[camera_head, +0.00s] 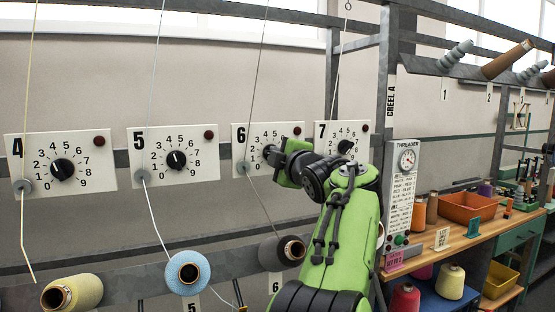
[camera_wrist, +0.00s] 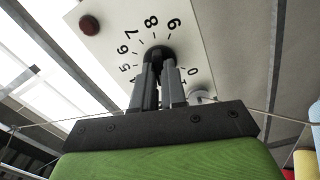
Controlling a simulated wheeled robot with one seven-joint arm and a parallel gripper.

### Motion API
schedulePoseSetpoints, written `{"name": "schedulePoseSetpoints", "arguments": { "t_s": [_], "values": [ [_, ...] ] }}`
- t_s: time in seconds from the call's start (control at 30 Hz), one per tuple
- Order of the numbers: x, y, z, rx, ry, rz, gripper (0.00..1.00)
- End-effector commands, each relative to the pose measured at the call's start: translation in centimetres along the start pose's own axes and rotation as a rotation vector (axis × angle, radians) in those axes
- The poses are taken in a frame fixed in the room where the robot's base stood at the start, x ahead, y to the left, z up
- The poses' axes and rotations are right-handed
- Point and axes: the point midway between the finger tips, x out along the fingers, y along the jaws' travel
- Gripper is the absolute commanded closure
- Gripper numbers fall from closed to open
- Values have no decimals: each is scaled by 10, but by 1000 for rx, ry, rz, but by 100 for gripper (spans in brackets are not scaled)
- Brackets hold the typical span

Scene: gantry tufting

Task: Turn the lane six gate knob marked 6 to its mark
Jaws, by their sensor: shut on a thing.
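The white lane 6 panel (camera_head: 245,152) carries a black 6 and a dial of numbers. My gripper (camera_head: 273,157) is in front of this panel and covers the knob and the lower right of the dial. In the wrist view, both dark fingers of my gripper (camera_wrist: 158,72) reach up to the black knob (camera_wrist: 158,51) and are shut on it. The dial numbers around it run from about 5 to 9, with 0 at the lower right. The knob's pointer is hidden behind the fingers, so I cannot tell which number it points to.
Similar panels for lane 4 (camera_head: 95,178), lane 5 (camera_head: 205,170) and lane 7 (camera_head: 325,143) stand alongside. A dark red button (camera_wrist: 89,25) is on the lane 6 panel. Threads run past the panels to cones below. A threader panel (camera_head: 401,225) is to the right.

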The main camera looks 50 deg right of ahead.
Motion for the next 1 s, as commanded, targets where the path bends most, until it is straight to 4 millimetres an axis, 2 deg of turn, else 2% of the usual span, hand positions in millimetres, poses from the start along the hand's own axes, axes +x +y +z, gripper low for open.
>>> {"name": "schedulePoseSetpoints", "arguments": {
  "t_s": [0.43, 0.47, 0.6, 0.87, 1.0],
  "values": [
    [0, -1, 2, -6, -4, -4, 100],
    [0, -1, 2, -6, -4, -4, 84],
    [0, -1, 1, -6, -3, -2, 63],
    [-1, 0, 0, -6, -1, -1, 63],
    [-17, -1, 1, -5, -3, 2, 63]
  ]
}}
